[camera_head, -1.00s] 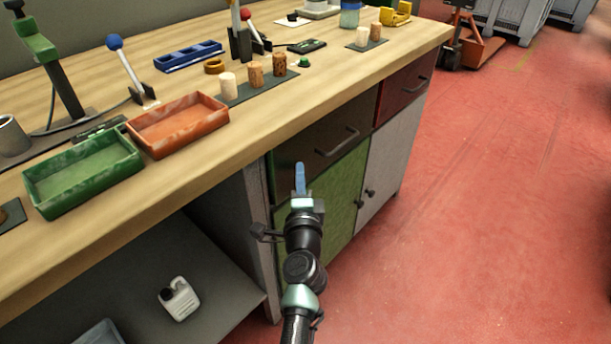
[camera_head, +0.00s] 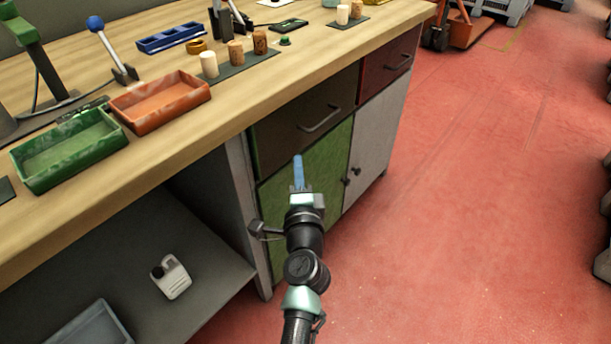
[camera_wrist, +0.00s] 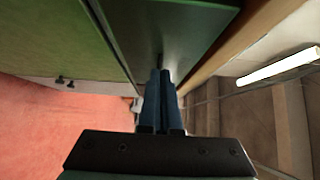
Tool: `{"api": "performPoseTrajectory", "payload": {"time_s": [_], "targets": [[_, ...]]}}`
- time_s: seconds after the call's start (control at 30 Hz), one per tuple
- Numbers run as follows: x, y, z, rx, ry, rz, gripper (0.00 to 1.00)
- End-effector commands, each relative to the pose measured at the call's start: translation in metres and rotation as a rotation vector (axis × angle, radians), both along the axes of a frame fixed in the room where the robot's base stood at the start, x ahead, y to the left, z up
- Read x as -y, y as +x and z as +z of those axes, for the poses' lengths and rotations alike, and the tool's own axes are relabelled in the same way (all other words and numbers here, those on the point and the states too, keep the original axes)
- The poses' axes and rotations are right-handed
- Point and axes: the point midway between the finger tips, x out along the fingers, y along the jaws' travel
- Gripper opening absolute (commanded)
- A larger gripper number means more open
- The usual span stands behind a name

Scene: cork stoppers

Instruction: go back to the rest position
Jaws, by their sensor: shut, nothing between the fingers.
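My gripper (camera_head: 298,172) is in front of the workbench cabinet, below the bench top and out over the red floor side. Its blue fingers are together with nothing between them. In the wrist view the two blue fingers (camera_wrist: 161,90) lie side by side, pointing along the cabinet front. Several corks stand on the bench: a pale cork (camera_head: 209,65), a brown cork (camera_head: 236,52) and a darker cork (camera_head: 260,41) in a row on a dark mat (camera_head: 243,68). Another pale cork (camera_head: 342,14) stands on a second mat further right.
A green tray (camera_head: 70,150) and an orange tray (camera_head: 160,102) sit near the bench's front edge. The drawer handle (camera_head: 322,118) and door knobs (camera_head: 352,175) stick out near my gripper. A white jug (camera_head: 171,278) is on the lower shelf. Red floor (camera_head: 470,200) to the right is clear.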

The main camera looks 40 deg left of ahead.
Motion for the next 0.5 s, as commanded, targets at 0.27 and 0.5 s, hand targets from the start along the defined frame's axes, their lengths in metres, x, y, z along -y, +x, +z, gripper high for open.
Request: {"api": "performPoseTrajectory", "payload": {"time_s": [0.27, 0.5], "targets": [[0.036, -0.036, -0.001, -0.002, 0.001, -0.004, 0.00], [0.049, -0.050, -0.001, -0.001, -0.001, -0.003, 0.00]]}}
